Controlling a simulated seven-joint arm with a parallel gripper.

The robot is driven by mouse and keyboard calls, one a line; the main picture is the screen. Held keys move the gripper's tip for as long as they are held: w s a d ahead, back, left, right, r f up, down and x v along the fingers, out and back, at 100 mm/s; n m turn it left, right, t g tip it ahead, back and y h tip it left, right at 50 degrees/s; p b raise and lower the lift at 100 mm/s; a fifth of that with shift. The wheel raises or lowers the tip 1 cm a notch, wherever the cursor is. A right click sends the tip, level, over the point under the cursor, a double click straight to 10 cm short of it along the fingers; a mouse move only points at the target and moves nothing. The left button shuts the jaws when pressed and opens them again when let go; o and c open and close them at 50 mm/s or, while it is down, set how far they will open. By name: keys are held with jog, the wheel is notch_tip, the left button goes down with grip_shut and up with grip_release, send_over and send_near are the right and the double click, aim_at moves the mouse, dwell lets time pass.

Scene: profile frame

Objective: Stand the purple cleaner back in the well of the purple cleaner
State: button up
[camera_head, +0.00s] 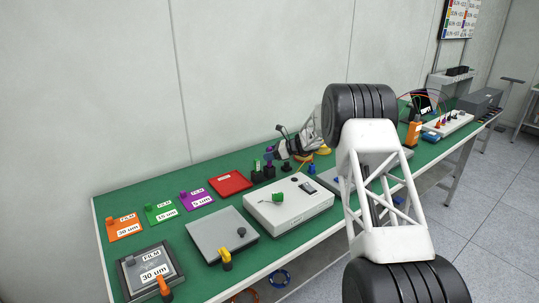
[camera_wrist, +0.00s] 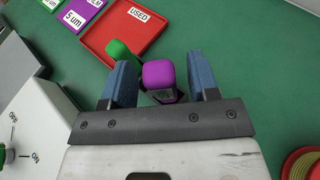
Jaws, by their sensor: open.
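The purple cleaner (camera_wrist: 158,75) shows its purple top between the two fingers of my gripper (camera_wrist: 160,80) in the wrist view. The fingers are open, with a gap on each side of the purple top. In the head view the purple cleaner (camera_head: 269,158) appears upright above a dark base, just beside the green-topped cleaner (camera_head: 256,165). I cannot tell whether it sits fully in its well, as its lower part is dark and partly hidden. My gripper (camera_head: 280,150) is just above and behind it in the head view, partly masked by my arm.
The green-topped cleaner (camera_wrist: 120,52) stands close to the left finger. A red USED tray (camera_wrist: 115,28) lies beyond it. A white box with an OFF/ON switch (camera_wrist: 30,115) is at left. A red and yellow round thing (camera_wrist: 303,165) is at lower right. Green table is clear at right.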

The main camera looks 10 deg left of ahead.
jog(key=shift+d, duration=0.1)
jog(key=v, duration=0.7)
jog(key=shift+d, duration=0.35)
jog(key=shift+r, duration=0.15)
jog(key=s+d+r+n+h, duration=0.25)
jog(key=s+d+r, duration=0.35)
jog(key=s, duration=0.6)
jog(key=s+d+r+n+h, duration=0.2)
jog(key=s+d+r+n, duration=0.2)
jog(key=s+r, duration=0.65)
jog(key=s+d+r+n+h, duration=0.25)
jog(key=s+d+r, duration=0.3)
jog(key=s, duration=0.75)
jog(key=s+d+f+n+h, duration=0.1)
jog(key=s+d+n+h, duration=0.1)
jog(key=s, duration=1.1)
jog(key=s+d+f+n+t+h, duration=0.1)
jog(key=s+d+n, duration=0.3)
jog(key=s, duration=1)
jog(key=s+d+f+n+t+h, duration=0.1)
jog(key=s+d+f+n+h, duration=0.1)
jog(key=s+d, duration=0.6)
jog(key=s+n+h, duration=0.1)
jog(key=s, duration=0.4)
jog(key=shift+s+h, duration=0.3)
jog(key=shift+s, duration=0.05)
